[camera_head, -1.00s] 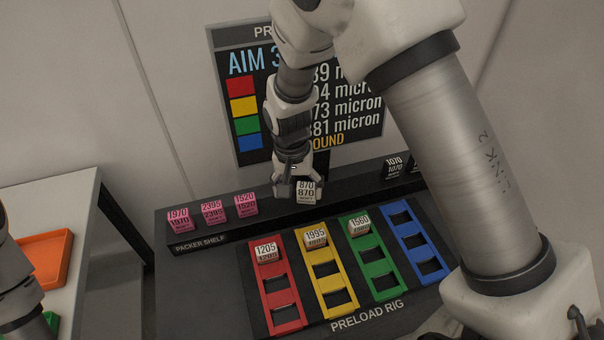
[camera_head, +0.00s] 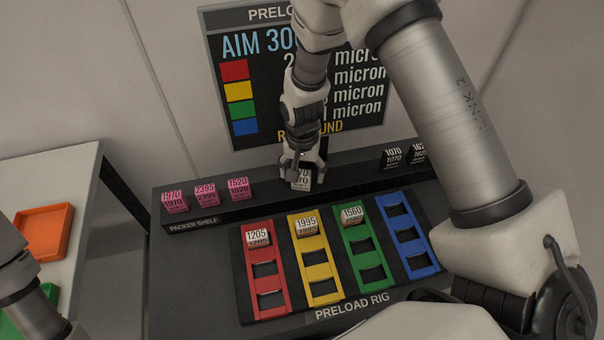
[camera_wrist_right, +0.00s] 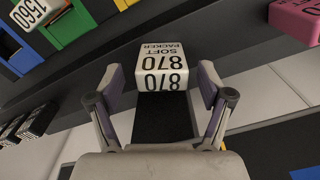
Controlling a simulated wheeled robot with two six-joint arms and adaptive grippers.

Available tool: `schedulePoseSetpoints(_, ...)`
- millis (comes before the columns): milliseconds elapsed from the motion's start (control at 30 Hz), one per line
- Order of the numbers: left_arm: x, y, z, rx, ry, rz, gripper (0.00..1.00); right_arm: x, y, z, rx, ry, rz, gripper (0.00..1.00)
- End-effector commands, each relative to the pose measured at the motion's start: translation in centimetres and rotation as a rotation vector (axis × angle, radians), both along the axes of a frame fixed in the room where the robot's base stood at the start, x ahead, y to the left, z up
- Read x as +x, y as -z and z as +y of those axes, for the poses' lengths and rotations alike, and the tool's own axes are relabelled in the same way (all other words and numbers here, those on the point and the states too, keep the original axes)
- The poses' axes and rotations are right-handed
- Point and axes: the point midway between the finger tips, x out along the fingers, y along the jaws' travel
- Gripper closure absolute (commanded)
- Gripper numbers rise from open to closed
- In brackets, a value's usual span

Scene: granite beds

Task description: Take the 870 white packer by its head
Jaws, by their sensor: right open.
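The white 870 packer (camera_head: 302,181) stands on the packer shelf (camera_head: 262,207) in the head view, partly hidden by my right gripper (camera_head: 302,168). In the right wrist view the 870 packer (camera_wrist_right: 161,66) lies straight ahead, with its lettering upside down. My right gripper (camera_wrist_right: 161,85) is open, with one finger on each side of the packer's near end. A gap shows between each finger and the packer. Of my left arm, only links show at the left edge of the head view; its gripper is out of the picture.
Pink packers (camera_head: 206,193) stand left on the shelf, black packers (camera_head: 393,157) right. The preload rig (camera_head: 352,305) in front has red, yellow, green and blue racks; white packers 1205 (camera_head: 257,235), 1995 (camera_head: 306,226) and 1560 (camera_head: 352,215) sit in three. An orange tray (camera_head: 44,232) is at left.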

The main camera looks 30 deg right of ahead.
Motion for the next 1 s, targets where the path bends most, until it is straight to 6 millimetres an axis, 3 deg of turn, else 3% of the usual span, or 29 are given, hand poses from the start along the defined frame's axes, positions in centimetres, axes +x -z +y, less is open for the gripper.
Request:
schedulePoseSetpoints(200, 0.0, 0.1, 0.0, 0.0, 0.0, 0.001, 0.6, 0.0, 0.2, 0.0, 0.0, 0.0, -0.002, 0.24)
schedulePoseSetpoints(367, 0.0, 0.1, 0.0, 0.0, 0.0, 0.001, 0.6, 0.0, 0.2, 0.0, 0.0, 0.0, -0.001, 0.81)
schedulePoseSetpoints(400, 0.0, 0.1, 0.0, 0.0, 0.0, 0.001, 0.6, 0.0, 0.2, 0.0, 0.0, 0.0, -0.001, 0.85)
schedulePoseSetpoints(767, 0.0, -0.1, 0.0, 0.0, 0.0, 0.001, 0.6, 0.0, 0.0, 0.0, -0.001, -0.001, -0.001, 0.86)
schedulePoseSetpoints(1000, 0.0, -1.4, 0.0, 0.0, 0.0, 0.001, 0.6, 0.1, -1.5, 0.1, 0.0, -0.003, -0.001, 0.86)
